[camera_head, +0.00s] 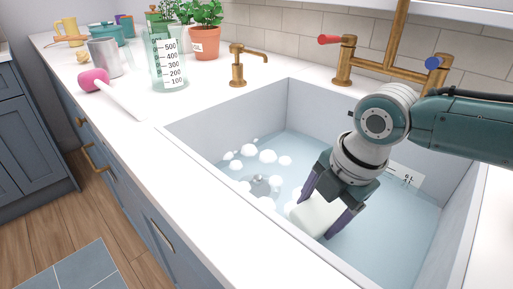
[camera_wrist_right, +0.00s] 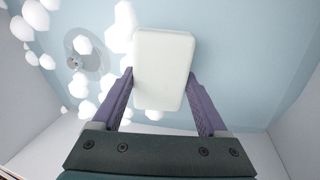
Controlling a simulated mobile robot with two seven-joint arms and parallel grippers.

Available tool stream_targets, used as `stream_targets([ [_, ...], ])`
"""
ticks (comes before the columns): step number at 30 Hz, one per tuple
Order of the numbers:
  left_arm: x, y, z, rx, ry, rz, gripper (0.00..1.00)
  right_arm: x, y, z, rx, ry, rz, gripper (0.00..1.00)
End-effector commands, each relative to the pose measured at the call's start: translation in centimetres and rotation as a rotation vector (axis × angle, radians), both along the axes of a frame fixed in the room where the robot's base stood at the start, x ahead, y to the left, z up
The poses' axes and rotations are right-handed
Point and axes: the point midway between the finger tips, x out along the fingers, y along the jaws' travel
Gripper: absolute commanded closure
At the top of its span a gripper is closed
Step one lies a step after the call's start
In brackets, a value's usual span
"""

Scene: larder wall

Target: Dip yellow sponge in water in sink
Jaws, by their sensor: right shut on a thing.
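My right gripper (camera_head: 317,214) reaches down into the sink (camera_head: 240,116) from the right. Its two purple fingers are shut on a pale, nearly white rectangular sponge (camera_head: 311,219); it does not look yellow here. The sponge also shows between the fingers in the right wrist view (camera_wrist_right: 164,68). Light blue water (camera_head: 405,232) covers the sink floor, with white foam clumps (camera_head: 268,156) at the left around the drain (camera_head: 262,184). The sponge is low over or at the water; I cannot tell how deep it sits. My left gripper is not in view.
A brass tap (camera_head: 395,50) with red and blue handles stands behind the sink, a brass soap dispenser (camera_head: 238,66) at its back left. A measuring jug (camera_head: 168,65), a potted plant (camera_head: 204,40) and a pink-headed tool (camera_head: 94,80) are on the left counter.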

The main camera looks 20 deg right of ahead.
Motion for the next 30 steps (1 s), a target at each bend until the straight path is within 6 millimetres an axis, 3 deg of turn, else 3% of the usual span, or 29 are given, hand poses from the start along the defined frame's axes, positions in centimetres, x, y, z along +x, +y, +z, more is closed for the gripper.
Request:
stream_targets([
  [3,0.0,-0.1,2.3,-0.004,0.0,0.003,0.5,0.0,0.0,2.3,-0.001,-0.001,0.0,0.68],
  [30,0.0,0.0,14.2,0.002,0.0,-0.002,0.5,0.0,0.0,14.2,0.0,-0.001,0.0,0.68],
])
